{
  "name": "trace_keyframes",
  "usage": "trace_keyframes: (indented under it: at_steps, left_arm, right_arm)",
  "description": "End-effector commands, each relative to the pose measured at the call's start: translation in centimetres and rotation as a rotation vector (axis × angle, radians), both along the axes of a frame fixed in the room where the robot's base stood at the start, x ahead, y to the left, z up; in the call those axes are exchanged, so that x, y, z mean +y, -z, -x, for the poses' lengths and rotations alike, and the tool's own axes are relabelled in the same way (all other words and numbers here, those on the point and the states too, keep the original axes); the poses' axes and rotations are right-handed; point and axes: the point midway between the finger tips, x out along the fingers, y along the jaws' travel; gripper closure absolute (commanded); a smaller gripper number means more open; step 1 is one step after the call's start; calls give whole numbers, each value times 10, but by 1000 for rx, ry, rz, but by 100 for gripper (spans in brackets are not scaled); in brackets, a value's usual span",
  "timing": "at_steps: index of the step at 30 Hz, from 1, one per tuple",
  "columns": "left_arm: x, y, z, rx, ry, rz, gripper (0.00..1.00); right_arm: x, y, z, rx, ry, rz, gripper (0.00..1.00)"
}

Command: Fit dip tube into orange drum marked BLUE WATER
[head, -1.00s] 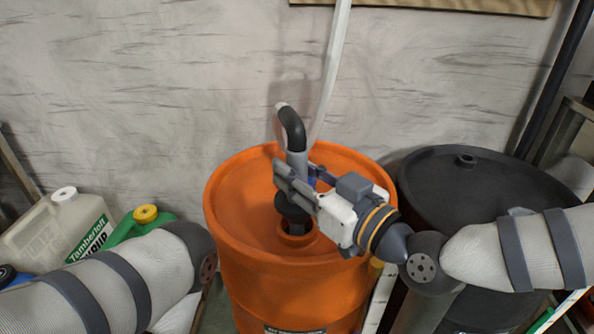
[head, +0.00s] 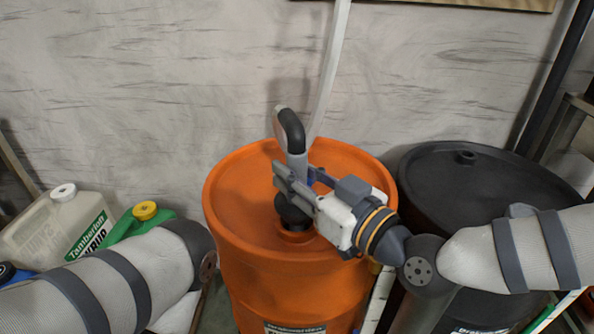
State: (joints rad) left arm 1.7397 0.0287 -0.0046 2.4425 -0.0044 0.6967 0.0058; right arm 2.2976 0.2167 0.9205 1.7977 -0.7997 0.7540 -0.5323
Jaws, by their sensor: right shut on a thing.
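The orange drum (head: 240,235) stands upright in the middle of the head view; the label low on its front is cut off and too small to read. The dip tube (head: 297,165) is grey with a black bent top and a dark collar (head: 292,213). It stands roughly upright over the drum's bung opening (head: 298,238), its collar at or just above the opening's rim. Its lower end is hidden inside. My right gripper (head: 294,186) is shut on the dip tube above the collar. My left arm comes in at lower left; its gripper is out of view.
A black drum (head: 440,180) stands close on the right, partly behind my right arm. A cream jug (head: 50,230) and a green can with a yellow cap (head: 145,211) stand at left. A pale hose (head: 332,70) runs up the wall behind the orange drum.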

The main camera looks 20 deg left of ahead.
Motion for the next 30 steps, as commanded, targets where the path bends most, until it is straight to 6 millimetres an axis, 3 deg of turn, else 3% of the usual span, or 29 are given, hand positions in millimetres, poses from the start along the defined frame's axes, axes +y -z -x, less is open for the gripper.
trace_keyframes:
  at_steps: [30]
  left_arm:
    - [0,12,7,21,0,0,28]
  right_arm:
    - [0,25,0,-2,0,-1,100]
